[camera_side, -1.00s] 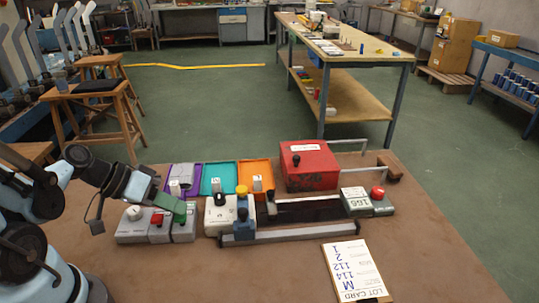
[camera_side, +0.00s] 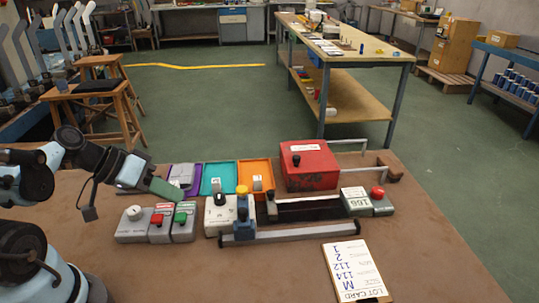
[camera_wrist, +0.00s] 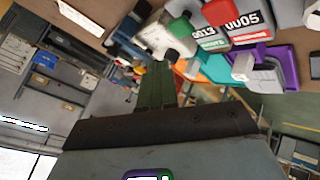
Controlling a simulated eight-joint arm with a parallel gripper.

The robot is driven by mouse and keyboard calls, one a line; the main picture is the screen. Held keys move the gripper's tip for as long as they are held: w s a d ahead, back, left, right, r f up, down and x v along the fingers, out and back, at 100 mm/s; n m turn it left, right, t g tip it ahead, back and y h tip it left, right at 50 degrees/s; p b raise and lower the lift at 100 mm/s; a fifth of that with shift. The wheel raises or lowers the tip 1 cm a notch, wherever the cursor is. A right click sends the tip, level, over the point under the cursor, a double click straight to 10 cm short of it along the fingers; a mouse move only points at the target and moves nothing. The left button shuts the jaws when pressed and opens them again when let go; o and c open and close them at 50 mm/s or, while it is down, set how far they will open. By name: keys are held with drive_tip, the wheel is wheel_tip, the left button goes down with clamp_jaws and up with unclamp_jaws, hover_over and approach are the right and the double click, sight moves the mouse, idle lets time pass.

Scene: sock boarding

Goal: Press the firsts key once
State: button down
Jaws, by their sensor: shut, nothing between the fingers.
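A row of grey key boxes stands at the left of the bench. One has a green key (camera_side: 180,217), one a red key (camera_side: 157,219), and one a white knob (camera_side: 135,212). In the wrist view the green key (camera_wrist: 180,29) is beside a green-labelled counter reading 0013 (camera_wrist: 205,32); a red-labelled counter reading 0005 (camera_wrist: 240,22) is to its right. The small words on the labels are too blurred to read surely. My gripper (camera_side: 180,198) is shut and empty, its green fingers just above the green key, seemingly apart from it. The fingers also show in the wrist view (camera_wrist: 158,70).
Purple (camera_side: 194,188), teal (camera_side: 232,178) and orange (camera_side: 262,188) trays lie behind the keys. A red box (camera_side: 310,170) and lot card (camera_side: 355,270) are farther right.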

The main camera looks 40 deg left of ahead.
drive_tip(key=shift+r, duration=1.35)
drive_tip(key=shift+w+d+f+m+g+y, duration=0.3)
drive_tip(key=shift+f+g+y, duration=0.25)
drive_tip(key=shift+y, duration=0.25)
drive_tip(key=shift+w+r+g+y, duration=0.15)
drive_tip(key=shift+g+y, duration=0.1)
drive_tip(key=shift+y, duration=0.15)
drive_tip(key=shift+w+d+r+m+y, duration=0.1)
drive_tip(key=shift+w+m+y, duration=0.2)
drive_tip(key=shift+m+y, duration=0.1)
drive_tip(key=shift+w+d+r+m+t+y, duration=0.2)
drive_tip(key=shift+w+r+m+y, duration=0.05)
drive_tip(key=shift+w+r+y, duration=0.25)
drive_tip(key=shift+w+d+r+m+t+y, duration=0.2)
drive_tip(key=shift+w+r+m+y, duration=0.05)
drive_tip(key=shift+w+r+y, duration=0.25)
